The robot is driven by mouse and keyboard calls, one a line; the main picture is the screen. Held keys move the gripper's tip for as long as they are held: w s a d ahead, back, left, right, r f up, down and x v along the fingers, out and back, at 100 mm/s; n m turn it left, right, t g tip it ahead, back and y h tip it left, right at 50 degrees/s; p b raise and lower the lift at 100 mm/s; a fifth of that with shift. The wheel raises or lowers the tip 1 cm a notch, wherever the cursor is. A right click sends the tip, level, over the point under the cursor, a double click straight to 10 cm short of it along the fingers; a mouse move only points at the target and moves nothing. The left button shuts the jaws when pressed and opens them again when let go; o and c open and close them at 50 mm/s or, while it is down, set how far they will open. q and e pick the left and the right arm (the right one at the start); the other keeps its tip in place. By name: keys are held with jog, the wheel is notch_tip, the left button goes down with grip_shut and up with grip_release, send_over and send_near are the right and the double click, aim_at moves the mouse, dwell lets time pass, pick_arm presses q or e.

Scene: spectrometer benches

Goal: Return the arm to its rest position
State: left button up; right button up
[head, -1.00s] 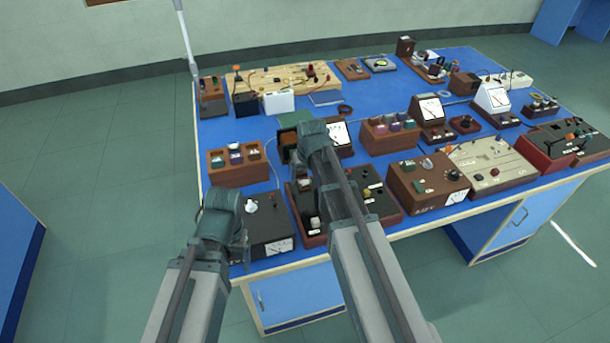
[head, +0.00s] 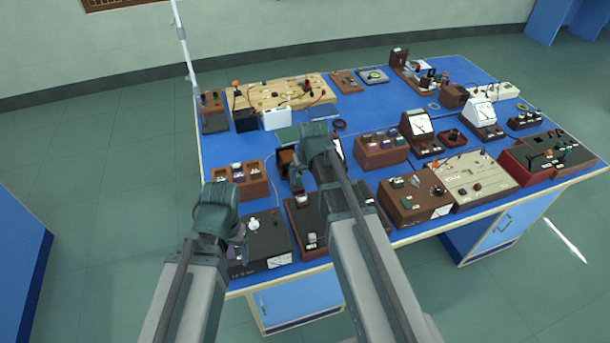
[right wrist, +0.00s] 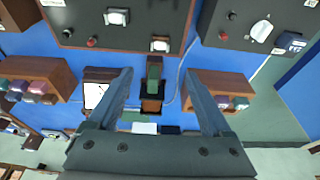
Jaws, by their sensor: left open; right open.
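My left arm comes in from the bottom left in the head view, and my left gripper (head: 238,240) is over the left front of the bench, by a black meter box (head: 262,246). Its jaws are largely hidden by the wrist. My right arm reaches over the front middle of the bench, and its wrist partly covers my right gripper (head: 294,172). In the right wrist view the right gripper (right wrist: 159,72) has its two fingers wide apart and nothing is held between them. A small dark green and black device (right wrist: 153,88) shows beyond the gap.
The blue bench (head: 370,100) is crowded with instruments. A brown control box (head: 412,203) and a cream panel (head: 472,180) stand right of my right arm. A wooden board (head: 285,93) lies at the back left. A thin white pole (head: 183,45) rises at the back left corner.

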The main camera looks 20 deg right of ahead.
dwell(0.6)
pick_arm(q)
notch_tip(320, 180, down, 2)
jog(key=shift+f+b, duration=0.1)
jog(key=shift+b, duration=1)
pick_arm(e)
jog(key=s+a+f+n+g, duration=0.1)
jog(key=s+a, duration=0.5)
jog(key=s, duration=0.4)
jog(key=s+a+f+n+g+h, duration=0.1)
jog(key=s+a+f+n+g, duration=0.1)
jog(key=s+a, duration=0.5)
jog(key=s, duration=0.3)
jog(key=shift+a+g+h, duration=0.2)
jog(key=shift+g+h, duration=0.1)
